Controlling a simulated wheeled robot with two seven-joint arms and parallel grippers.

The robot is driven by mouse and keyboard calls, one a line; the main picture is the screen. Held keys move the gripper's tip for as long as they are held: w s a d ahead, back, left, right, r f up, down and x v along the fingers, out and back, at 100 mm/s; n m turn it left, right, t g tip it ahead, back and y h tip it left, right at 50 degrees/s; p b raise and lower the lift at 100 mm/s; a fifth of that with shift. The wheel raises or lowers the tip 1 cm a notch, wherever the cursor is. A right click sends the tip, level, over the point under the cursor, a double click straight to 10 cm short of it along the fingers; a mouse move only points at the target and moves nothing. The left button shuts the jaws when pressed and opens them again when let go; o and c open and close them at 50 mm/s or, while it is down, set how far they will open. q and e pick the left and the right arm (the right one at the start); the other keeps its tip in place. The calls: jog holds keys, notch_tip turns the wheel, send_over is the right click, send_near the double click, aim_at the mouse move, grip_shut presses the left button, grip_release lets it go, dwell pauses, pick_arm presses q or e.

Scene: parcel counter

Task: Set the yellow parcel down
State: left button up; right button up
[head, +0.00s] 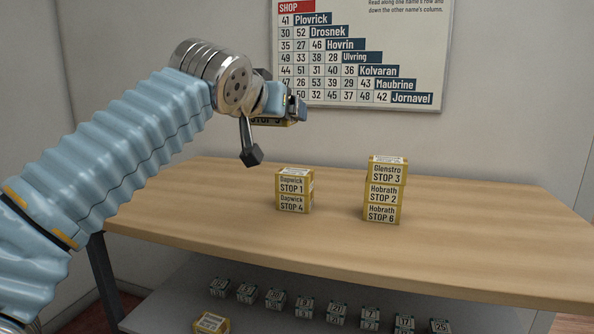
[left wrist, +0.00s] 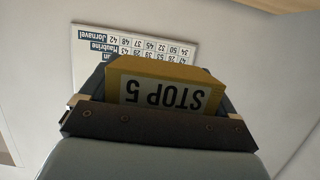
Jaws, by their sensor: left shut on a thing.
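My left gripper (head: 285,108) is raised above the counter, near the wall chart. It is shut on a yellow parcel (head: 272,122), mostly hidden behind my wrist in the head view. In the left wrist view, the held yellow parcel (left wrist: 160,82) shows a white label reading "STOP 5", upside down. On the wooden counter (head: 450,240) stand two stacks of yellow parcels. The left stack has Dapwick STOP 1 (head: 292,187) on Dapwick STOP 4 (head: 292,204). The right stack has Glenstro STOP 3 (head: 386,173), Hobrath STOP 2 (head: 385,194) and Hobrath STOP 6 (head: 382,213). My right gripper is not in view.
A wall chart (head: 365,50) lists shops and numbers behind the counter. A lower shelf (head: 260,320) holds several small numbered boxes (head: 275,299) and one yellow parcel (head: 211,323). The counter is clear between the stacks and to both sides.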

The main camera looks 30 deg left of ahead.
pick_arm(q)
jog(key=f+p+x, duration=0.1)
jog(key=x, duration=0.8)
send_over(298, 169)
jog(key=s, duration=0.2)
jog(key=f, duration=0.4)
jog(key=shift+w+d+f, duration=0.1)
jog(key=shift+w+f, duration=0.15)
jog(key=shift+f, duration=0.1)
jog(key=shift+w+f, duration=0.35)
jog(key=shift+f, duration=0.15)
jog(key=shift+w+f+b, duration=0.15)
jog(key=shift+w+f, duration=0.05)
jog(key=shift+f, duration=0.65)
jog(key=shift+w+f+b, duration=0.15)
jog(key=shift+f, duration=0.7)
